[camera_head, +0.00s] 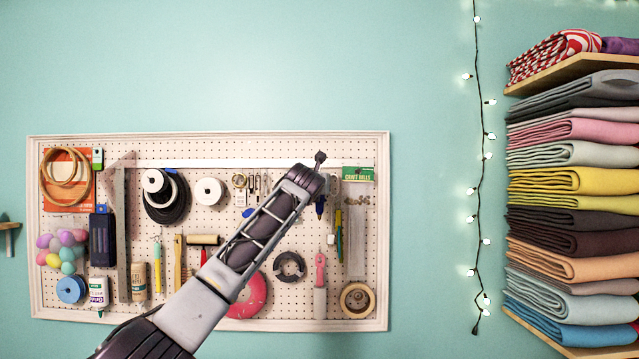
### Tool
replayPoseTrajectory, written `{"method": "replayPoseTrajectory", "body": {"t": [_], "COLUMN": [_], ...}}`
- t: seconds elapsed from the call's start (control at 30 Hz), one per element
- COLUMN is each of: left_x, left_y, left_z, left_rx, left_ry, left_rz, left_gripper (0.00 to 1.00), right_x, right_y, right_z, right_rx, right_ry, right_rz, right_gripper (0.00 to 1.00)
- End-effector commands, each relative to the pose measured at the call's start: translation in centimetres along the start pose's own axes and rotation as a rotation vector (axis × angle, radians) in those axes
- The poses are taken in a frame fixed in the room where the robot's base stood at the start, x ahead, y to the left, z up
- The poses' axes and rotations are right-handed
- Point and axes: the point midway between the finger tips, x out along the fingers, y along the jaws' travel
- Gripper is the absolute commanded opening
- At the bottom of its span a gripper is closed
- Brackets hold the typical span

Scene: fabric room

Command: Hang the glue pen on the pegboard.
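The pegboard (225,147) hangs on the teal wall, its white panel crowded with craft tools. My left arm comes in from the bottom left and crosses in front of the board. Its far end, with the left gripper (313,172), is in front of the board's upper right part. A small dark knob shows at the tip; whether the fingers are open or hold something cannot be made out. I cannot pick out the glue pen with certainty. Slim pen-like tools hang on the board, one teal and yellow (157,266) and one yellow (339,238). My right gripper is out of view.
Folded fabrics (570,180) fill shelves at the right, beside a string of lights (480,150). The wall above the board is bare.

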Motion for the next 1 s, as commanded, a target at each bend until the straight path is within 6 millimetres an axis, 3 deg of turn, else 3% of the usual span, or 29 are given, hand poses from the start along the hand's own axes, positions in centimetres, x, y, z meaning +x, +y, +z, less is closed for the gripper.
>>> {"method": "replayPoseTrajectory", "body": {"t": [0.47, 0.5, 0.67, 1.0], "left_x": [-0.02, -0.02, -0.02, -0.02], "left_y": [0.01, 0.01, 0.01, -0.01], "left_z": [0.03, 0.03, 0.03, -0.02], "left_rx": [0.000, 0.000, 0.000, 0.000], "left_ry": [-0.001, -0.001, -0.001, 0.000], "left_rz": [0.000, 0.000, 0.000, 0.000], "left_gripper": [0.04, 0.29, 0.50, 0.50], "right_x": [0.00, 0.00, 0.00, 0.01], "right_y": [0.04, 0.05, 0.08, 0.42], "right_z": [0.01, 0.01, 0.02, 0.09], "right_rx": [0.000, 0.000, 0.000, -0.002], "right_ry": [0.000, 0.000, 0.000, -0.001], "right_rz": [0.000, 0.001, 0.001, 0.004], "right_gripper": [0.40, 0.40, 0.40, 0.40]}}
